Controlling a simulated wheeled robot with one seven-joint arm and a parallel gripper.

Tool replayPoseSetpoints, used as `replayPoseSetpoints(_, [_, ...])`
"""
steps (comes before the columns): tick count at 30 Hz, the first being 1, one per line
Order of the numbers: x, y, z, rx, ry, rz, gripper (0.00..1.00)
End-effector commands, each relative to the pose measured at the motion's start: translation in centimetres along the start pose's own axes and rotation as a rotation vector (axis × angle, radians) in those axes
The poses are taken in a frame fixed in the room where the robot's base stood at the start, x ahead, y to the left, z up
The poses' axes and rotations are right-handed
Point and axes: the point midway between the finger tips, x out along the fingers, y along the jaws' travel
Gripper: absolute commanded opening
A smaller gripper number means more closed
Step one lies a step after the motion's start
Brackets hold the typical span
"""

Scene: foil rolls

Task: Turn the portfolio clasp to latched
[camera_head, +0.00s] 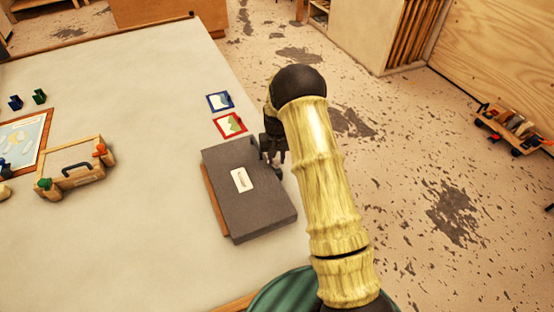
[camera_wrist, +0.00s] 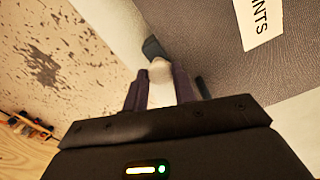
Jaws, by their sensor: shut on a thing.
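The grey portfolio (camera_head: 262,206) lies flat near the right edge of the table, with a white label (camera_head: 241,180) on top. In the wrist view the portfolio (camera_wrist: 205,45) fills the upper right. My gripper (camera_head: 275,158) is at the portfolio's right side, near its upper corner. In the wrist view my gripper (camera_wrist: 158,88) has its two dark fingers around a pale, rounded knob, which looks like part of the clasp (camera_wrist: 160,70). A dark piece sits just beyond the knob, beside the portfolio. The fingers hide much of the clasp, and I cannot read its turn position.
Blue-framed (camera_head: 219,101) and red-framed (camera_head: 230,125) cards lie just above the portfolio. A wooden frame with a dark handle (camera_head: 75,168) stands at the left of the table (camera_head: 140,240). The table's middle is clear. A cart (camera_head: 515,130) stands on the floor at right.

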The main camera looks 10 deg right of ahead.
Motion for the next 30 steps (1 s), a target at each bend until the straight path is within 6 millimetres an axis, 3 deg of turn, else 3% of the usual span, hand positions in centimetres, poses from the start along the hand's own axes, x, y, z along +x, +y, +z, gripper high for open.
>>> replayPoseSetpoints(30, [-0.09,0.18,-0.06,-0.942,0.001,-0.001,0.04])
